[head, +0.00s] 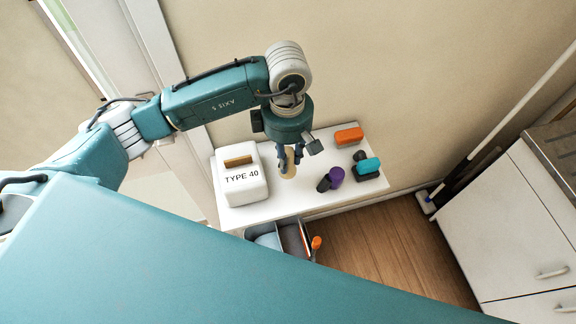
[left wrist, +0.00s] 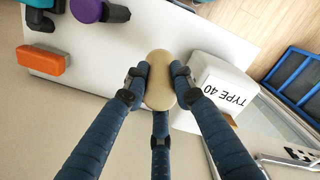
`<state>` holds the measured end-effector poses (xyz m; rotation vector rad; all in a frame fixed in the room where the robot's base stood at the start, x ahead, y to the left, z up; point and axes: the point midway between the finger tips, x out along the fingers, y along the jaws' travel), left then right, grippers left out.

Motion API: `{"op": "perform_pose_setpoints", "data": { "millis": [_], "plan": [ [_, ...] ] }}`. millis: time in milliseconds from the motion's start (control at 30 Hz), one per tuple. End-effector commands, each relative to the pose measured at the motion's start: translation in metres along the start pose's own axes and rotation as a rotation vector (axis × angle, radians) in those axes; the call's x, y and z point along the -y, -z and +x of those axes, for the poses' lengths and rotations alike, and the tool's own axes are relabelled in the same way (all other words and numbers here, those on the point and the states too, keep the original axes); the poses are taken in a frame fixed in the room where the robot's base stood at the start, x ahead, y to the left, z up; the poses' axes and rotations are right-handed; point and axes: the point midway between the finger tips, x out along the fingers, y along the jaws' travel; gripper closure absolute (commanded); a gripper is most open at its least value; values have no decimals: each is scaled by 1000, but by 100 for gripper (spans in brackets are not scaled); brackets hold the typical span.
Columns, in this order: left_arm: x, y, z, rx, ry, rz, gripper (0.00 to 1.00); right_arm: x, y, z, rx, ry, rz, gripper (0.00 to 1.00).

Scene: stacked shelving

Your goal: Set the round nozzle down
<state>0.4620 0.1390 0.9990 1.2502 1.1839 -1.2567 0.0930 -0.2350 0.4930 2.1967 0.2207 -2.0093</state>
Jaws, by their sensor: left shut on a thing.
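The round nozzle (head: 289,169) is a smooth tan piece with a rounded outline. My left gripper (head: 290,163) is shut on it, over the middle of the white table (head: 245,215). In the left wrist view the dark blue fingers (left wrist: 159,84) grip the tan nozzle (left wrist: 160,66) from both sides. I cannot tell whether its underside touches the table. My right gripper is in neither view.
A white box marked TYPE 40 (head: 243,192) stands left of the gripper. A purple-and-black piece (head: 335,175), an orange block (head: 349,136) and a teal-and-black piece (head: 368,166) lie to the right. An open drawer (head: 288,221) holds items below the table's front edge.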

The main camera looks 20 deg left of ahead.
Motion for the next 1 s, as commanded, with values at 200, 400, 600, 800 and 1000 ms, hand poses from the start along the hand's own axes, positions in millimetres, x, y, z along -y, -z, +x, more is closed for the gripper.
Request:
{"op": "perform_pose_setpoints", "data": {
  "millis": [200,400,600,800,1000],
  "plan": [
    [0,0,26,1,0,0,100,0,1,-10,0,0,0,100],
    [1,0,51,0,4,-1,100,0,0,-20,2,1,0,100],
    [0,0,70,0,0,1,100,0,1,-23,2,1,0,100],
    [0,0,71,1,-1,2,100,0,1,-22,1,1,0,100],
    [0,0,74,0,-1,2,71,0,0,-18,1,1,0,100]
  ]
}}
